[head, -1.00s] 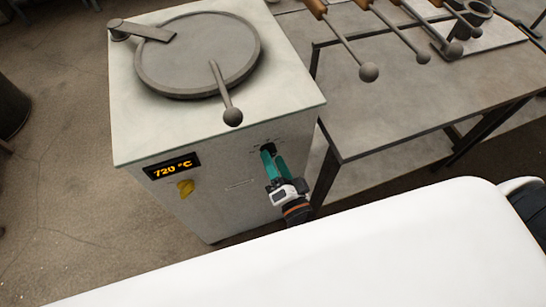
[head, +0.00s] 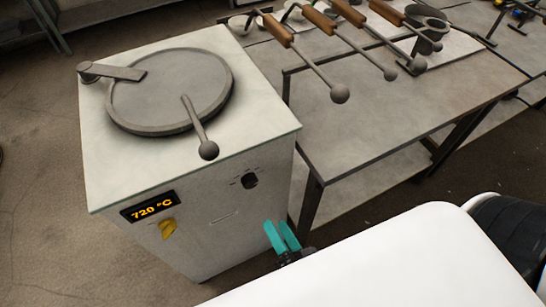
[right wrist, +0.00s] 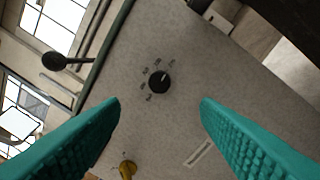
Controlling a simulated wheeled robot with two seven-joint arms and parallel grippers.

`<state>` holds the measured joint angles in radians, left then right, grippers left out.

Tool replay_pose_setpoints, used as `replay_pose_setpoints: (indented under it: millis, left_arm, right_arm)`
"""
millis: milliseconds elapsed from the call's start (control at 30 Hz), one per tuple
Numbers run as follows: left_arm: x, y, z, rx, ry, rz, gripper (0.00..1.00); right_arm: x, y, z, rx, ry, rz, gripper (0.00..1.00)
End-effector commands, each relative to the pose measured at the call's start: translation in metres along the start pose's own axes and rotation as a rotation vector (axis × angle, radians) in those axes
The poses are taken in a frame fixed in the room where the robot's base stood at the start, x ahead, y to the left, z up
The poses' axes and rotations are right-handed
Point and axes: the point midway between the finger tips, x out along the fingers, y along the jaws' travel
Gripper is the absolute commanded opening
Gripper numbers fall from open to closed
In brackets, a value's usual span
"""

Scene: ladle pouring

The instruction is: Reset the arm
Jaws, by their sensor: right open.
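My right gripper (head: 282,236) has teal fingers and is in front of the furnace's front face in the head view, below and apart from the black dial (head: 250,181). In the right wrist view its two fingers (right wrist: 160,112) are spread with nothing between them, and the dial (right wrist: 159,82) shows beyond them on the panel. The furnace (head: 230,206) is a pale box with a round grey lid (head: 170,88) closed on top and a display (head: 150,206) reading 720 °C. A yellow knob (head: 168,229) sits below the display. My left gripper is not in view.
A grey metal table (head: 400,110) stands right of the furnace. Bare floor (head: 40,190) lies to the left.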

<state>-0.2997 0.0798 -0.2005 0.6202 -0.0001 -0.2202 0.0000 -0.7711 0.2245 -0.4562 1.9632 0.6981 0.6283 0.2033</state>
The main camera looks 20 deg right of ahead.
Motion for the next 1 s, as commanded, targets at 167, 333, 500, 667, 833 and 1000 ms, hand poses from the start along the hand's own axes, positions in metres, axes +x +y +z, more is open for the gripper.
replay_pose_setpoints:
  millis: [167, 333, 500, 667, 833, 1000]
  left_arm:
    - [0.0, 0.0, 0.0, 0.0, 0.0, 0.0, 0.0]
    - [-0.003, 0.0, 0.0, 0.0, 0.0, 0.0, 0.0]
    - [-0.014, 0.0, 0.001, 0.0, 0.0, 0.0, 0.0]
    - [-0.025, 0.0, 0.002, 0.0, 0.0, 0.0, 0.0]
    - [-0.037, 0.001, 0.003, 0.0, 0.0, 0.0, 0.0]
    - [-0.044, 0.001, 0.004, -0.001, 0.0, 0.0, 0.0]
  right_arm:
    - [0.0, 0.0, 0.0, 0.0, 0.0, 0.0, 0.57]
    - [0.001, -0.018, -0.015, -0.062, 0.056, -0.02, 0.57]
    - [-0.008, -0.097, -0.07, -0.303, 0.297, -0.115, 0.57]
    - [-0.043, -0.204, -0.116, -0.564, 0.618, -0.27, 0.57]
    - [-0.115, -0.304, -0.136, -0.769, 0.989, -0.46, 0.57]
    - [-0.185, -0.356, -0.135, -0.868, 1.291, -0.602, 0.57]
